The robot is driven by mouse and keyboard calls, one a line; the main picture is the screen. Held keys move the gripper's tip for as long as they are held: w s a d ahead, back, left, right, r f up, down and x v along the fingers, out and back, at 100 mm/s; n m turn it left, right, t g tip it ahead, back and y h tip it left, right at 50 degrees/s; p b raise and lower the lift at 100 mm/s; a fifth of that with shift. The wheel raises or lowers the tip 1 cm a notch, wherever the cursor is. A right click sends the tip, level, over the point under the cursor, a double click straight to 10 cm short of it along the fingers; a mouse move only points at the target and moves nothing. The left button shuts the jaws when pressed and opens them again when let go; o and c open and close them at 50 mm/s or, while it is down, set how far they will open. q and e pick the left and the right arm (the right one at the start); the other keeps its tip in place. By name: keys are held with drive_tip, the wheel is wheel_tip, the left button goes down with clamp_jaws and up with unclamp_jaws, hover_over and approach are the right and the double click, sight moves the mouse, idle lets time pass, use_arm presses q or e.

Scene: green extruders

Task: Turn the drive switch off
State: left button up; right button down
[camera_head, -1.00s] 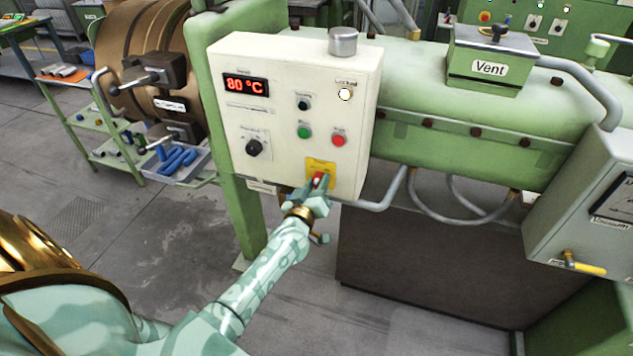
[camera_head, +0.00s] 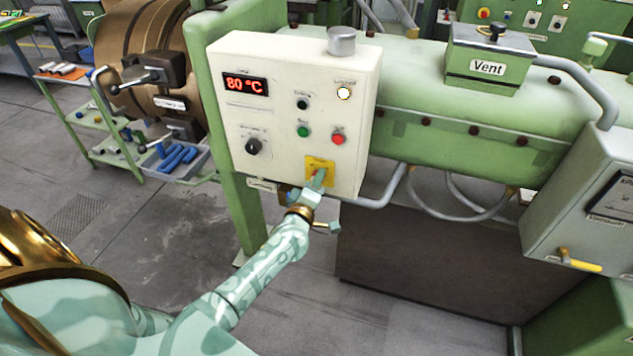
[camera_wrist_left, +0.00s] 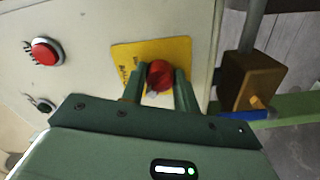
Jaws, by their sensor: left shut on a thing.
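The drive switch is a red knob (camera_wrist_left: 160,74) on a yellow plate (camera_head: 320,164) at the lower right of the cream control box (camera_head: 230,60). In the left wrist view the yellow plate (camera_wrist_left: 139,58) lies behind the knob. My left gripper (camera_head: 317,178) is at the knob, its two fingers shut on either side of it. In the head view the fingers hide most of the knob, so its turn angle is hard to tell. My right gripper is not in view.
The box also has a red button (camera_head: 338,139), a green button (camera_head: 303,132), a black dial (camera_head: 253,147) and a display reading 80 °C (camera_head: 246,86). A grey pipe (camera_head: 385,192) runs right of the arm. A brown block (camera_wrist_left: 246,80) is close beside the box in the wrist view.

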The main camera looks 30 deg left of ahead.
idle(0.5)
use_arm(q)
drive_tip(key=o, duration=1)
drive_tip(key=shift+s, duration=0.1)
drive_tip(key=p+v, duration=0.1)
drive_tip(key=v, duration=1.5)
drive_tip(key=shift+s+a+f, duration=0.1)
drive_tip(key=shift+s, duration=0.05)
